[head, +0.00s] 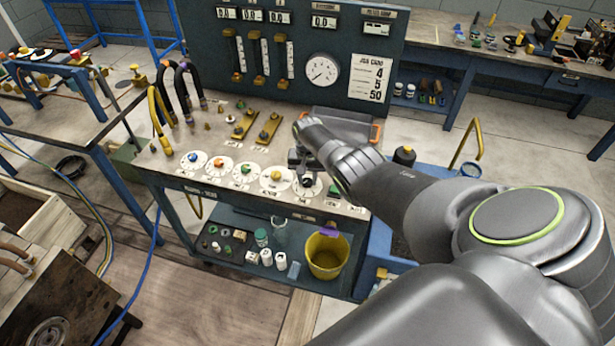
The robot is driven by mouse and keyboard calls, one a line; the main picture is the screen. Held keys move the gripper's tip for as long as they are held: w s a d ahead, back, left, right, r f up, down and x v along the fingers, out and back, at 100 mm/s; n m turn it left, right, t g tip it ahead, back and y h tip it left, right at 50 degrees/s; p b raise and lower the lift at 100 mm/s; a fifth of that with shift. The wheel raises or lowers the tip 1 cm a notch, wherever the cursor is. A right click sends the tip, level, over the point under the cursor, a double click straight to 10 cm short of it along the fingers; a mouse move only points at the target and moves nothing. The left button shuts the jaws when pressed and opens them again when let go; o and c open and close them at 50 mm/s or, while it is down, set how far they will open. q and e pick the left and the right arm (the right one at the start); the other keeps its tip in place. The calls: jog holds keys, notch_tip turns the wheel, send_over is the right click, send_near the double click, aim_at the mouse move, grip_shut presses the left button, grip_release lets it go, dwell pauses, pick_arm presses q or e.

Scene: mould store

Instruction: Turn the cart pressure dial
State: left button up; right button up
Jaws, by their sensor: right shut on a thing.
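The cart (150,165) has a row of several round white dials along its front edge. Their knobs are blue (194,157), orange (219,162), green (246,169) and yellow (276,175), and the rightmost dial (309,190) is partly hidden under my gripper. My right gripper (305,177) reaches in from the right and points down at that rightmost dial, shut on its knob. The knob is mostly covered by the fingers. The labels by the dials are too small to read surely. My left gripper is out of view.
A dark panel (210,60) with displays, a round gauge (322,70) and a job card (369,78) rises behind the dials. Hoses (183,80) stand at the cart's left. A yellow bucket (326,257) and small jars sit on the lower shelf.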

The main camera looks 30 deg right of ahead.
jog(key=shift+r+m, duration=0.1)
jog(key=shift+m, duration=0.8)
jog(key=shift+w, duration=0.1)
jog(key=o, duration=1)
jog(key=shift+c, duration=0.2)
jog(key=shift+r+p, duration=0.4)
notch_tip(320, 180, up, 7)
jog(key=p, duration=0.2)
jog(key=shift+r+p, duration=0.1)
jog(key=shift+p, duration=0.25)
notch_tip(320, 180, up, 9)
jog(key=b, duration=0.1)
send_over(308, 180)
jog(key=shift+a+r, duration=0.15)
